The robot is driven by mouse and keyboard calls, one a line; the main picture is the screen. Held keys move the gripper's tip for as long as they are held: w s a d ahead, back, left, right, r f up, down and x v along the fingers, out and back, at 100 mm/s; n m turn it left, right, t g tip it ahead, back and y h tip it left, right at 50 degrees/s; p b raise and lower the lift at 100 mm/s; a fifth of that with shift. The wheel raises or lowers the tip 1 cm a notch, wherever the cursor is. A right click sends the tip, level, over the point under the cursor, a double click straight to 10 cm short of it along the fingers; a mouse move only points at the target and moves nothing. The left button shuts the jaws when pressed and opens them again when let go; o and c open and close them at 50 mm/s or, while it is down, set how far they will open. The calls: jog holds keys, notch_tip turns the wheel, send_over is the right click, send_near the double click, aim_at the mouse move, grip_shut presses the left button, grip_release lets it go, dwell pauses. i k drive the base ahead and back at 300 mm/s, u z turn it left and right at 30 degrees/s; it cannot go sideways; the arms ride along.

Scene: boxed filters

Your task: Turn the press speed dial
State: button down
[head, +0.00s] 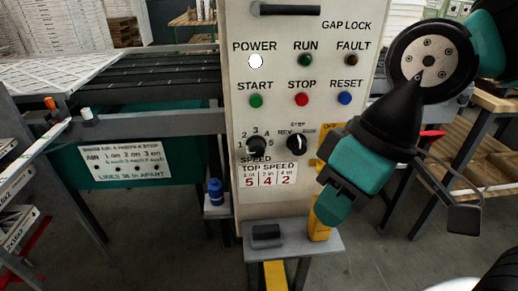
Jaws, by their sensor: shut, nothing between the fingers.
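The black speed dial (257,146) is on the pale control panel (350,75), above the word SPEED, with numbers around it. Which number it points to is too small to tell. A second black knob (297,144) with a white mark and a REV label is just to its right. My gripper (328,211) is shut and empty. It is to the right of and lower than the dial in the picture, apart from it, and it hides part of a yellow item at the panel's right edge.
The panel also has start (256,100), stop (301,100) and reset (345,98) buttons, lamps and a top handle (287,10). Below is a small grey shelf (290,242) with a black object (266,234). A blue bottle (215,190) stands left of the panel.

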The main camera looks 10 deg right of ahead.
aim_at(256, 145)
jog(key=z, duration=1.85)
jog(key=k, duration=0.9)
jog(key=u, duration=0.95)
jog(key=i, duration=0.35)
jog(key=u, duration=0.1)
